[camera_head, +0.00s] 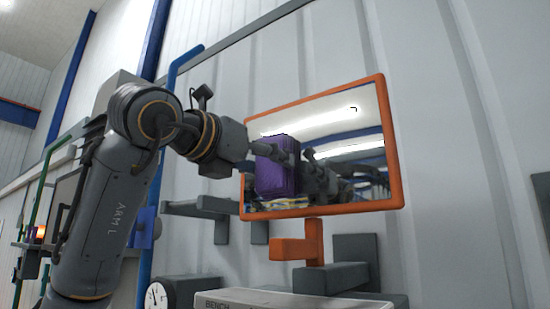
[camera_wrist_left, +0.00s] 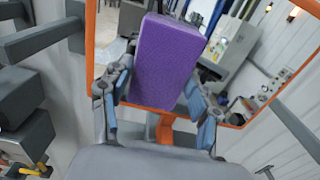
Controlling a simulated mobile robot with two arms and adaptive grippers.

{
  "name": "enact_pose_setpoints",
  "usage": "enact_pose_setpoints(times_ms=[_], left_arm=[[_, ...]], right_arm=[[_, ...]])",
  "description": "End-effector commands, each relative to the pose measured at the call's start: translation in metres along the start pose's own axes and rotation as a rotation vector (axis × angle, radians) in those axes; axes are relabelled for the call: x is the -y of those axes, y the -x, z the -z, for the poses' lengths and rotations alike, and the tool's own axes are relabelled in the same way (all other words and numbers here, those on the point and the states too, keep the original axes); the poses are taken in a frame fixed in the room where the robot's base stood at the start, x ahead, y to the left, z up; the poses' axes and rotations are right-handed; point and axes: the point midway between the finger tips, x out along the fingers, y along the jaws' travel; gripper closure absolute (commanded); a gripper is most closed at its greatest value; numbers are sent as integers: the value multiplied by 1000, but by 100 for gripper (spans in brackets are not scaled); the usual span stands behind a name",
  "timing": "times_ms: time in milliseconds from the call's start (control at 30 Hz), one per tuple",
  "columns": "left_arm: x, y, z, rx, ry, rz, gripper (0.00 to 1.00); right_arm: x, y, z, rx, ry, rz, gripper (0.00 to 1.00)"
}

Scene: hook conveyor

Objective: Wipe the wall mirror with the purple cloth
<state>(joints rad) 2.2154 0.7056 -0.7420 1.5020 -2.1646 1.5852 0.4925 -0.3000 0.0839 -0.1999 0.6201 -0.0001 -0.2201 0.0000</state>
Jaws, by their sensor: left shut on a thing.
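The wall mirror (camera_head: 345,128) has an orange frame and hangs on the pale panelled wall. The purple cloth (camera_head: 276,170) is a thick block shape in front of the left part of the mirror. My left gripper (camera_head: 262,150) is shut on the cloth; in the left wrist view the gripper (camera_wrist_left: 160,98) has one blue-padded finger on each side of the cloth (camera_wrist_left: 167,60). Whether the cloth touches the glass I cannot tell. The mirror (camera_wrist_left: 240,70) fills the background there and shows reflections. My right gripper is not in view.
An orange bracket (camera_head: 300,247) stands below the mirror, above a light bench top (camera_head: 270,298). Grey brackets (camera_head: 205,208) jut out from the wall at left. A round gauge (camera_head: 155,295) is at the bottom.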

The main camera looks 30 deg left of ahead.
Motion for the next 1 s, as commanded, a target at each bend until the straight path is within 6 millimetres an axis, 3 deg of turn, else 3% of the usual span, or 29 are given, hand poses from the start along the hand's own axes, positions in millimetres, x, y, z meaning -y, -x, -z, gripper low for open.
enact_pose_setpoints(times_ms=[333,800,1000], left_arm=[[-1,3,0,0,0,0,65],[-1,49,0,2,1,1,65],[-1,60,0,1,1,0,65]], right_arm=[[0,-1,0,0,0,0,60],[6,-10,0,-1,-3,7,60],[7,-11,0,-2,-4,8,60]])
